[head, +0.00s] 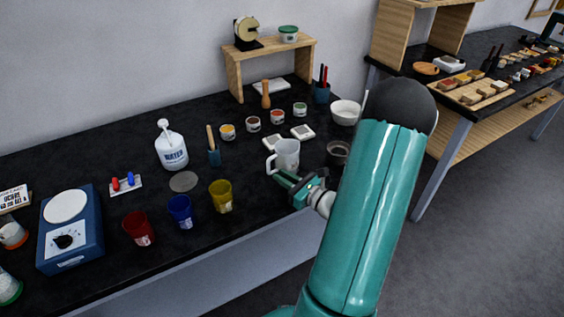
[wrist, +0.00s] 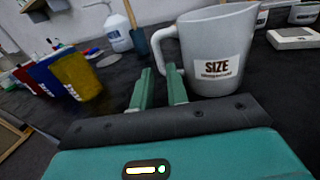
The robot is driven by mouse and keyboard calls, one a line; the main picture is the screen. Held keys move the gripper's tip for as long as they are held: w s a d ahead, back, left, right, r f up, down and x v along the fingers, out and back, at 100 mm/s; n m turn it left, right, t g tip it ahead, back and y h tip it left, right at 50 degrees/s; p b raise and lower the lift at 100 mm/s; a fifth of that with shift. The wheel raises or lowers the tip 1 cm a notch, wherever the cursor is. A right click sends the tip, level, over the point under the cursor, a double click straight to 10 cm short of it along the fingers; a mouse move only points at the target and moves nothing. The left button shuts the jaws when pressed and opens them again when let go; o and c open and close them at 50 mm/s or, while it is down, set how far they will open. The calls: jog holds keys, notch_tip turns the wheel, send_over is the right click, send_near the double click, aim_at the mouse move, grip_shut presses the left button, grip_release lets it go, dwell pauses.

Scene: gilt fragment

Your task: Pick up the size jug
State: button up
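The size jug (head: 287,155) is a pale grey jug with a handle on its left side, upright on the black bench. In the wrist view the jug (wrist: 216,45) stands close, its white label reading "SIZE" facing me. My gripper (head: 286,184) is just in front of the jug's handle side in the head view. In the wrist view my gripper (wrist: 160,74) has its two green fingers apart with nothing between them. The fingertips are near the lower end of the jug's handle (wrist: 164,52). I cannot tell whether they touch it.
Yellow (head: 221,196), blue (head: 181,211) and red (head: 139,228) cups stand to the left along the front.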

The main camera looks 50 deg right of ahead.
aim_at(269, 171)
jog(key=shift+w+a, duration=0.2)
jog(key=shift+w, duration=2.95)
grip_shut()
